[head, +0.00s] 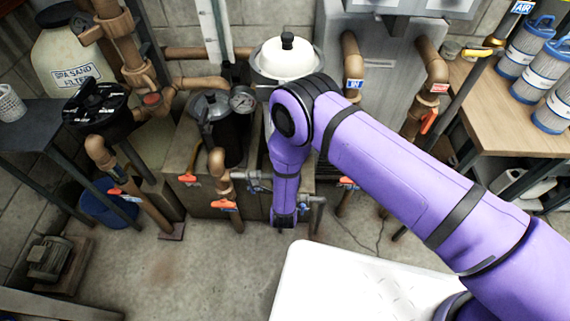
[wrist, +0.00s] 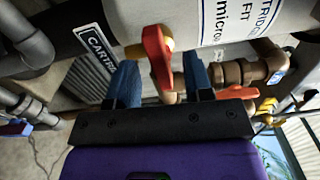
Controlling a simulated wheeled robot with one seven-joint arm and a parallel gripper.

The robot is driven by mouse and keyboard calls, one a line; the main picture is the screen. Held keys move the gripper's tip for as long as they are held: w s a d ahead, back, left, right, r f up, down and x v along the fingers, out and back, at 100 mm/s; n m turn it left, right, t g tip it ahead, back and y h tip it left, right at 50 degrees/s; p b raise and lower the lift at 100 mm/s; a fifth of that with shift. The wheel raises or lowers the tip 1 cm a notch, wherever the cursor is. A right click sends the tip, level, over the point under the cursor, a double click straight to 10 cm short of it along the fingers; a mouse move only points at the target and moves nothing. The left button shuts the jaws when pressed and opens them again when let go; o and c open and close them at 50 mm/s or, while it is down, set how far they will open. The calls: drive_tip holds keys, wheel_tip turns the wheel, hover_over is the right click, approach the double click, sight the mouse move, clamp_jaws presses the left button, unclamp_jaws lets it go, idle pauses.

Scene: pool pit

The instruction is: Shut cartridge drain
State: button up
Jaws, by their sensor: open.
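In the wrist view, a red-orange valve handle (wrist: 157,55) with a brass-coloured knob shows between the two blue fingers of my gripper (wrist: 161,70). The fingers are open, one on each side of the handle, with gaps visible. I cannot tell how deep the handle sits between them. A black-and-white label reading "CARTR…" (wrist: 97,48) is to its left, partly cut by a finger. In the head view, my gripper (head: 284,217) points down in front of the white-domed cartridge filter (head: 285,58). My arm hides the filter's lower body, and I cannot make out the drain handle there.
Brown pipes with orange-handled valves stand close by, including one handle (head: 347,182) to the right and one (head: 223,206) to the left. A grey pipe (head: 315,212) is beside my gripper. A wooden bench (head: 500,100) is at the right.

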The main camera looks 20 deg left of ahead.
drive_tip(key=shift+s, duration=0.1)
drive_tip(key=v, duration=0.7)
